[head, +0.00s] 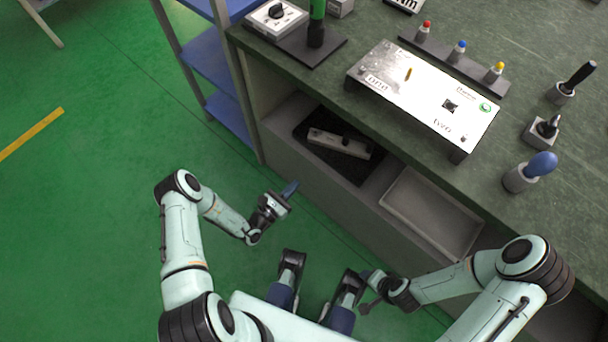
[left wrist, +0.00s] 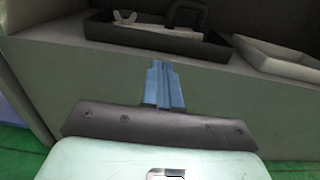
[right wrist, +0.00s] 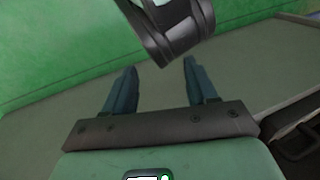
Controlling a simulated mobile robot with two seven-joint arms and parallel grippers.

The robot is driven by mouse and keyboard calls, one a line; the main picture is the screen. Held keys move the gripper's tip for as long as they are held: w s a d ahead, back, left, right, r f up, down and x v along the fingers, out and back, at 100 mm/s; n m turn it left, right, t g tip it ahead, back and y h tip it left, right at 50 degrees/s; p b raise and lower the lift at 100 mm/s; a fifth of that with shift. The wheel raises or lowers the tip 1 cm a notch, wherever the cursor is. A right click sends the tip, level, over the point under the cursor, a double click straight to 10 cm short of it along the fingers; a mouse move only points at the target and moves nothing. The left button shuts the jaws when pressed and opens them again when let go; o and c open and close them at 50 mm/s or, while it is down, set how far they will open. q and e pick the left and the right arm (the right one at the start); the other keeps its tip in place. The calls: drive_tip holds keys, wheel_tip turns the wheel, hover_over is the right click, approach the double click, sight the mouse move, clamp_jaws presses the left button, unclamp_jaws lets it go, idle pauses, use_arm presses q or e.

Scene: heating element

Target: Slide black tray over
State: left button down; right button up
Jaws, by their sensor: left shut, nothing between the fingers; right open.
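The black tray (head: 365,170) lies on the shelf under the workbench, with a grey metal part (head: 338,143) in it. In the left wrist view the black tray (left wrist: 218,49) sits beyond the fingers, with a black handle-like shape and a wing-shaped part in it. My left gripper (head: 290,189) is shut and empty in front of the shelf's front panel, apart from the tray. It also shows in the left wrist view (left wrist: 160,64). My right gripper (head: 366,290) is low in front of the bench; in the right wrist view its fingers (right wrist: 158,75) are spread with nothing between them.
A light grey tray (head: 433,212) lies right of the black tray on the same shelf. A white panel box (head: 425,95) and several tools stand on the green bench top (head: 375,38). A blue shelf rack (head: 229,116) stands at the left. The floor left is clear.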

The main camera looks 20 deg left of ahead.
sight(323, 157)
use_arm(q)
drive_tip(key=b+x, duration=0.2)
drive_tip(key=x, duration=0.9)
drive_tip(key=shift+w+d+f+b, duration=0.1)
drive_tip(key=shift+w+d+b, duration=0.05)
drive_tip(key=shift+b, duration=0.25)
drive_tip(key=shift+w+d, duration=0.2)
drive_tip(key=shift+w, duration=0.45)
use_arm(e)
drive_tip(key=w+d+f+t+h, duration=0.1)
drive_tip(key=w+d+f, duration=0.1)
drive_tip(key=w, duration=0.3)
drive_tip(key=shift+d+f+t, duration=0.3)
drive_tip(key=shift+d+f, duration=0.05)
drive_tip(key=shift+f, duration=0.4)
use_arm(q)
drive_tip(key=shift+b+x, duration=0.6)
drive_tip(key=shift+x, duration=0.95)
use_arm(e)
drive_tip(key=shift+s+d+f, duration=0.15)
drive_tip(key=shift+s+f, duration=0.65)
drive_tip(key=shift+f, duration=0.05)
use_arm(q)
drive_tip(key=shift+s, duration=0.1)
